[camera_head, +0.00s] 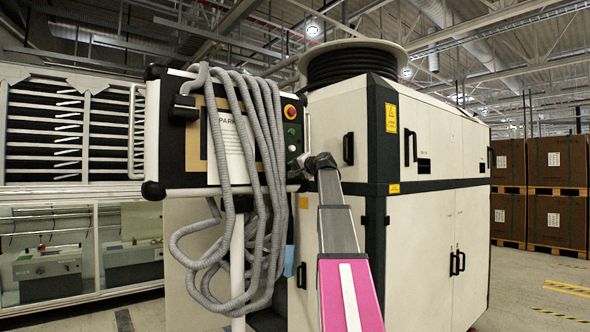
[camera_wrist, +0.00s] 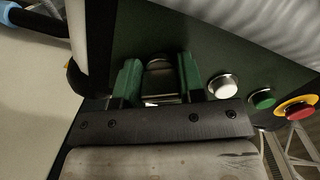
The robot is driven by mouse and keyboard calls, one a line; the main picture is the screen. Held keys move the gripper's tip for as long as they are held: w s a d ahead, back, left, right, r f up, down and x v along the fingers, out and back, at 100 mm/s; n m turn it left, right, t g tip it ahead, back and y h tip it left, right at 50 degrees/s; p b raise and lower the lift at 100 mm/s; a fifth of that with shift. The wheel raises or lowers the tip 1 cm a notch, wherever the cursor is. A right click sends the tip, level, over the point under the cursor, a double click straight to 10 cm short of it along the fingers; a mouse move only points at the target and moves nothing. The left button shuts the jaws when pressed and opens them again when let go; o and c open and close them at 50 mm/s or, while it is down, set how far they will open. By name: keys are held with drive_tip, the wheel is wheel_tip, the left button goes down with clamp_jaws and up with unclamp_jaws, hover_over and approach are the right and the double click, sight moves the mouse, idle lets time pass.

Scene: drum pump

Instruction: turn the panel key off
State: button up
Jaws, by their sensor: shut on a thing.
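The panel (camera_head: 200,120) is a dark-framed box on a pale post, with its control strip along the right edge. My gripper (camera_head: 298,166) reaches the lower end of that strip. In the wrist view my gripper (camera_wrist: 159,76) has its two green fingers on either side of the dark panel key (camera_wrist: 158,78) and is shut on it. The key's outline is dim between the fingers, and I cannot tell which way it is turned. In the head view my gripper hides the key.
Beside the key sit a white button (camera_wrist: 222,86), a green button (camera_wrist: 262,98) and a red emergency stop (camera_wrist: 298,107) on a yellow ring. A thick grey hose (camera_head: 262,120) drapes over the panel, close to my gripper. A large white cabinet (camera_head: 428,200) stands right behind.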

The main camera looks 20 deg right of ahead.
drive_tip(key=o, duration=0.9)
drive_tip(key=shift+s, duration=0.1)
drive_tip(key=v, duration=1)
drive_tip(key=shift+s+d, duration=0.2)
drive_tip(key=shift+s, duration=0.1)
drive_tip(key=shift+s, duration=0.1)
